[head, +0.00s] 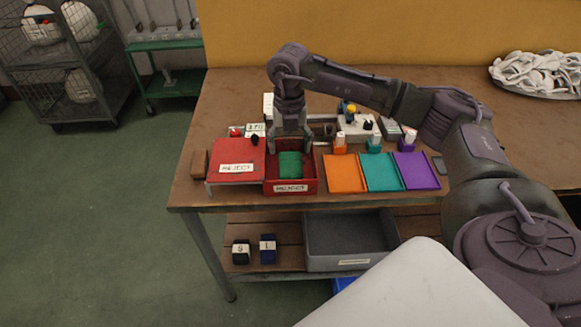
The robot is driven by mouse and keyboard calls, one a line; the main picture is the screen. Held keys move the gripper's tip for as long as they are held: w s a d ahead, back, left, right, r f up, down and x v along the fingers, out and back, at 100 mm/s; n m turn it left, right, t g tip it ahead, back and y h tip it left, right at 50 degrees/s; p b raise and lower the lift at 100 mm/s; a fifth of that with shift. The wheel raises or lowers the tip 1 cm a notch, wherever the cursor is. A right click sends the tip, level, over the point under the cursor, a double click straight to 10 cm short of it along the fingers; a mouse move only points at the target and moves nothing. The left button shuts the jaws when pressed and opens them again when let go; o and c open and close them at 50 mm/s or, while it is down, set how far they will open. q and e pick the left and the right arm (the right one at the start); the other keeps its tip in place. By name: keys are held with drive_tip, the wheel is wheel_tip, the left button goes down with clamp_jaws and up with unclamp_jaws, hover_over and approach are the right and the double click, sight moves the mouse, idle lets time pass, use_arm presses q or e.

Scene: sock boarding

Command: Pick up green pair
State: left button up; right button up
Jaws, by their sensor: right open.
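Whether the fingertips touch the pair cannot be told. My left gripper is not in view.
A red reject stand (232,155) is left of the bin. Orange (344,173), teal (381,172) and purple (416,171) trays lie to the right. A grey bin (345,240) sits on the lower shelf. A heap of white socks (540,72) is at the far right.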

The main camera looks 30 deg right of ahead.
sight(290, 162)
drive_tip(key=shift+w+d+f+p, duration=0.1)
drive_tip(key=shift+f+p, duration=0.15)
drive_tip(key=shift+f, duration=1.45)
drive_tip(key=shift+w+d+f+p, duration=0.1)
drive_tip(key=shift+f+p, duration=0.15)
drive_tip(key=shift+f, duration=1.45)
drive_tip(key=c, duration=0.9)
drive_tip(key=shift+r, duration=0.15)
